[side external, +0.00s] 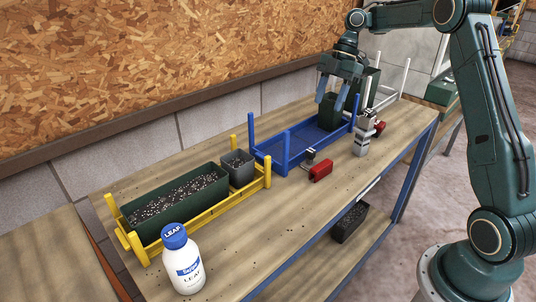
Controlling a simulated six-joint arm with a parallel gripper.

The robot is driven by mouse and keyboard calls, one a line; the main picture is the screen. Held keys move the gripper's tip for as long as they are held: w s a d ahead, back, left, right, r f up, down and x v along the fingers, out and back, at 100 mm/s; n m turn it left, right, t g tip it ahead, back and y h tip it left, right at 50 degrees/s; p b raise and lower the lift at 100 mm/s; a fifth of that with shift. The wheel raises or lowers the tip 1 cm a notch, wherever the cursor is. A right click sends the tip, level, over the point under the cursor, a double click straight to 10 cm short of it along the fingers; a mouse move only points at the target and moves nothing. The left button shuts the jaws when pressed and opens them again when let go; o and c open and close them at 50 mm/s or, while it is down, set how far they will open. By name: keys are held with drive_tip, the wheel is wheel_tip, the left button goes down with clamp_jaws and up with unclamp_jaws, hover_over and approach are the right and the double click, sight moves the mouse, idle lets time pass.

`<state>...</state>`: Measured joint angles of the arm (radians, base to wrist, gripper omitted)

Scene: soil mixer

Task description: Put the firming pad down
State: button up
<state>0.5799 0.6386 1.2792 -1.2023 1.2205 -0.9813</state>
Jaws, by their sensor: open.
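My gripper (331,98) is open and points down at the far end of the blue rack (283,147). A dark green box-like pot (328,113) is directly below and between its fingers in this view; I cannot tell whether they touch. No separate thing shows held in the fingers. A red block with a dark and grey handle (321,171) lies on the bench in front of the blue rack, apart from my gripper. It may be the firming pad, but I cannot be sure.
A grey and red device (364,136) stands right of the blue rack. A yellow rack (203,217) holds a green soil trough (174,207) and a grey soil pot (238,166). A white bottle (184,266) stands at the front. The bench's front right (270,235) is mostly clear.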

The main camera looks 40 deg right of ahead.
drive_tip(key=shift+d+f, duration=0.3)
drive_tip(key=shift+f, duration=0.1)
hover_over(311, 149)
drive_tip(key=d, duration=0.3)
wheel_tip(311, 149, down, 8)
drive_tip(key=shift+s, duration=0.1)
drive_tip(key=shift+a+x, duration=0.25)
drive_tip(key=shift+x, duration=2.25)
drive_tip(key=shift+c, duration=0.4)
clamp_jaws()
